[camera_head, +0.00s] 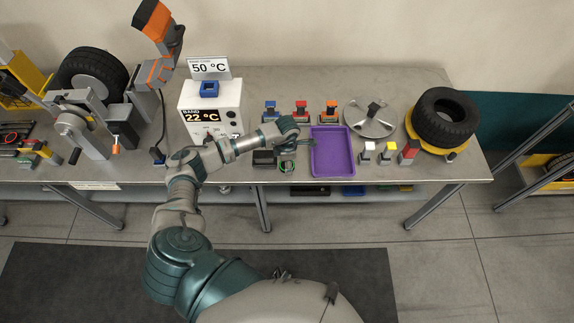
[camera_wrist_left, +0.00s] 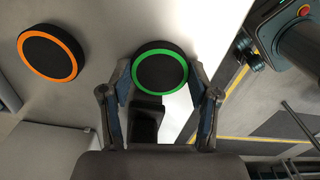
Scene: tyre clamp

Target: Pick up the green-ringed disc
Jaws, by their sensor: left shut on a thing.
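The green-ringed disc (camera_wrist_left: 160,72) is black with a bright green rim. In the left wrist view it sits between the two fingers of my left gripper (camera_wrist_left: 160,92), which are shut on its sides. An orange-ringed black disc (camera_wrist_left: 47,54) lies to the left in the wrist view, apart from the fingers. My right gripper is not in view.
A purple tray (camera_head: 313,154) stands just right of my gripper. A white heater box (camera_head: 228,104) is behind left. Blue, red and orange-topped blocks stand behind the tray. A metal disc plate (camera_head: 371,124) and a tyre (camera_head: 443,116) are further right.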

